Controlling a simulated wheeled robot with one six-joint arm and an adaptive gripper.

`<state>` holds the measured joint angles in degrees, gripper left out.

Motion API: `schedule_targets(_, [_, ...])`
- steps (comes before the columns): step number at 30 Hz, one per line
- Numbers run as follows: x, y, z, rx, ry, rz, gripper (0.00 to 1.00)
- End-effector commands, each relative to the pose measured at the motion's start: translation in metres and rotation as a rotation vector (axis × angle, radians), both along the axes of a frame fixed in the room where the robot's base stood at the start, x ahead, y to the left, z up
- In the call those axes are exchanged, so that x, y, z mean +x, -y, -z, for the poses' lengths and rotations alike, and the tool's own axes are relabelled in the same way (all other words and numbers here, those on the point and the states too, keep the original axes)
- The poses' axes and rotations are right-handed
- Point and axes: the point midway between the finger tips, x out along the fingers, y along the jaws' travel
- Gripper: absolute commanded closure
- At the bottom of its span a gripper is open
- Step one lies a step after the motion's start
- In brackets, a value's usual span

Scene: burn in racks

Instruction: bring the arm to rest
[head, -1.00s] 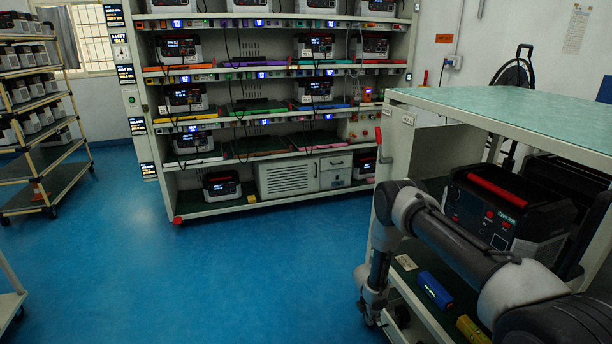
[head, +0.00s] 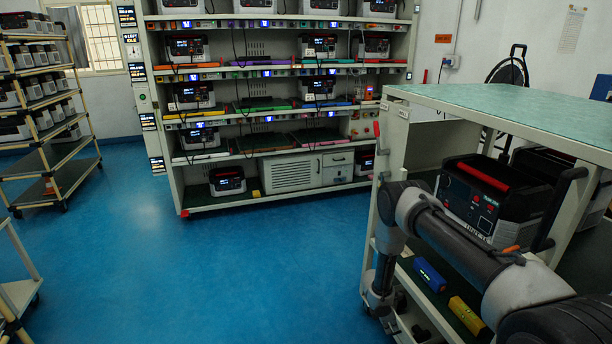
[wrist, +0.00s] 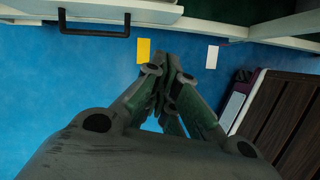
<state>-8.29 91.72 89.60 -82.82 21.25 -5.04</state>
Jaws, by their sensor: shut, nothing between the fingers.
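My arm (head: 455,245) shows at the right of the head view, bent and folded low in front of the green-topped cart. Its end and gripper are hidden in the head view. In the wrist view my gripper (wrist: 172,72) points away over blue floor, with its fingers together and nothing between them. A yellow patch (wrist: 143,50) and a white patch (wrist: 212,57) show on the floor beyond the fingertips.
The green-topped cart (head: 500,105) stands close at right, holding a power unit with a red handle (head: 485,195). A burn-in rack (head: 290,177) stands ahead. Shelf trolleys (head: 60,185) are at left. Blue floor (head: 250,270) is clear between.

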Motion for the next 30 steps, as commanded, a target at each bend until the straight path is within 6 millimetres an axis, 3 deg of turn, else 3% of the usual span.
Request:
schedule_targets(2, [-0.015, 0.011, -0.005, -0.033, -0.016, 0.054, 1.00])
schedule_targets(5, [-0.027, 0.028, -0.028, -0.085, -0.022, 0.154, 1.00])
schedule_targets(11, [-0.033, 0.053, -0.100, -0.173, 0.000, 0.356, 1.00])
schedule_targets(14, [-0.035, 0.063, -0.146, -0.208, 0.018, 0.466, 1.00])
schedule_targets(17, [-0.038, 0.072, -0.205, -0.236, 0.046, 0.594, 1.00])
schedule_targets(22, [-0.059, 0.082, -0.322, -0.255, 0.098, 0.846, 1.00])
schedule_targets(27, [-0.097, 0.082, -0.427, -0.223, 0.142, 1.075, 1.00])
schedule_targets(30, [-0.125, 0.079, -0.479, -0.182, 0.165, 1.197, 1.00])
